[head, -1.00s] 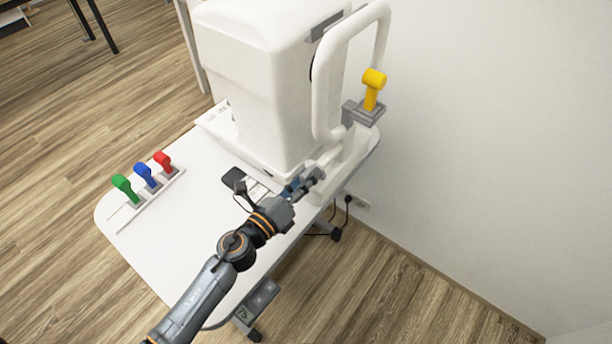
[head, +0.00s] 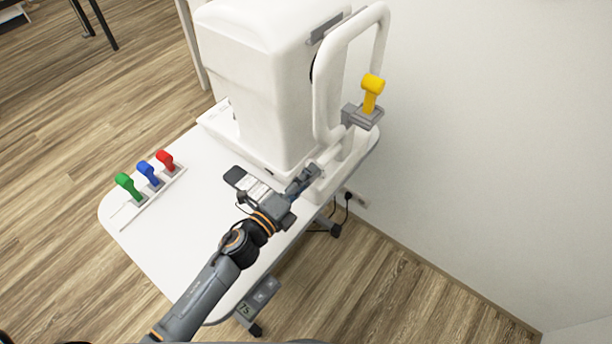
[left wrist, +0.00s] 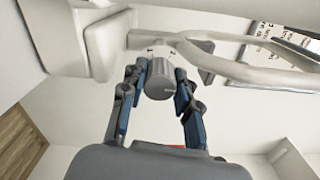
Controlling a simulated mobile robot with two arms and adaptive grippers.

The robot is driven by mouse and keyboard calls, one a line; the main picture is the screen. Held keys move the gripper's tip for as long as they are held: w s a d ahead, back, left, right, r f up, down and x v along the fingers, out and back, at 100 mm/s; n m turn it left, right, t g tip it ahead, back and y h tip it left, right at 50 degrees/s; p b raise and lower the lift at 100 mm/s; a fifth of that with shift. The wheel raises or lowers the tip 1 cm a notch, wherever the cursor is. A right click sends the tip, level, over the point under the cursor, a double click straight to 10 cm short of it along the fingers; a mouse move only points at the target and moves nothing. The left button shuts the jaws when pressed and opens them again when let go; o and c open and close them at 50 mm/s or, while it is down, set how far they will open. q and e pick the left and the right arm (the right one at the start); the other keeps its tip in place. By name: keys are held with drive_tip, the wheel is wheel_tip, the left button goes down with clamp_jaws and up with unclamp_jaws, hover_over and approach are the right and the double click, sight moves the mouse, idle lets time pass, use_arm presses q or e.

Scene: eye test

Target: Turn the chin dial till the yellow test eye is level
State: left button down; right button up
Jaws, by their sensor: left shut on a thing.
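The yellow test eye (head: 370,92) stands in a grey holder (head: 362,117) on the white head frame at the right of the white machine. In the head view it leans a little to the right at its top; I cannot tell whether it is level. The chin dial (left wrist: 158,82) is a grey ribbed cylinder with a pale line on its face, below the white chin support. My left gripper (head: 306,178) reaches the machine's lower front; in the left wrist view its fingers (left wrist: 160,76) are shut on the dial, one on each side. My right gripper is not in view.
The white machine (head: 255,75) stands on a white table (head: 165,228). Green (head: 129,187), blue (head: 148,172) and red (head: 166,160) pieces stand in a rack at the left. The wall is close on the right.

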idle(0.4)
use_arm(q)
drive_tip(key=c, duration=1)
unclamp_jaws()
drive_tip(key=v, duration=1.2)
